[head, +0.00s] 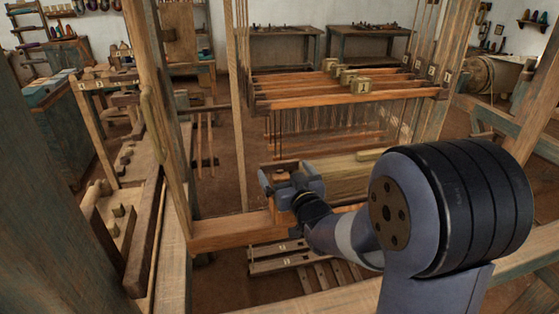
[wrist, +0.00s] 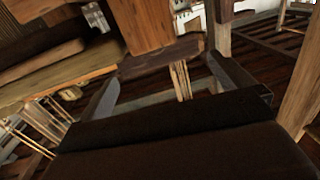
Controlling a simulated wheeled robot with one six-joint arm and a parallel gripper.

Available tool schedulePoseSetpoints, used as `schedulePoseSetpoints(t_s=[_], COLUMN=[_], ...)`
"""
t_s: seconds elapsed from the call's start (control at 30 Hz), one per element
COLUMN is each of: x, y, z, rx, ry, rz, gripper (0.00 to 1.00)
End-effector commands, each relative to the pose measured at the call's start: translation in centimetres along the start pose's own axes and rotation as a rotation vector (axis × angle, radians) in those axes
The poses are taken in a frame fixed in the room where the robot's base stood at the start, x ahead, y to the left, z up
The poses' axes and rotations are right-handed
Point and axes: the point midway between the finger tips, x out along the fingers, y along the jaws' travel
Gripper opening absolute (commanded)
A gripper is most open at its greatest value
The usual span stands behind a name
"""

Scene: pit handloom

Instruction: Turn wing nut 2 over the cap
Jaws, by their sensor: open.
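My gripper (head: 290,184) is at the left end of the loom's wooden beam in the head view, by a brown wooden block (head: 283,171). In the wrist view my gripper (wrist: 168,88) is open, with one grey finger on each side. A dark flat wooden bar (wrist: 160,58) lies across the foot of an upright wooden piece (wrist: 146,22), just beyond and between the fingertips. I cannot tell whether the bar is wing nut 2, or whether the fingers touch it. No number shows on it. A small pale grey fitting (wrist: 95,17) shows at the upper left.
The loom's left post (head: 160,110) and lower wooden rail (head: 230,230) stand close to my gripper. Numbered harness bars (head: 350,92) hang above and behind. Slatted treadles (head: 285,256) lie below. Floor is clear behind the loom.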

Motion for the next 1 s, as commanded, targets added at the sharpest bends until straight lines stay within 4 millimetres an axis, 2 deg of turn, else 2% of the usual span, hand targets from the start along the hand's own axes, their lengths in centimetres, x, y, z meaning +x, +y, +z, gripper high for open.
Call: schedulePoseSetpoints(t_s=[0.1,0.3,0.73,1.0], x=[1.9,4.0,4.7,4.7], y=[0.0,0.0,0.0,0.0], z=[-0.1,-0.1,0.0,0.0], rx=[-0.001,-0.001,-0.001,-0.002], ry=[-0.001,-0.001,0.000,0.000], rz=[-0.001,-0.001,-0.001,-0.001], gripper=[1.00,1.00,1.00,0.78])
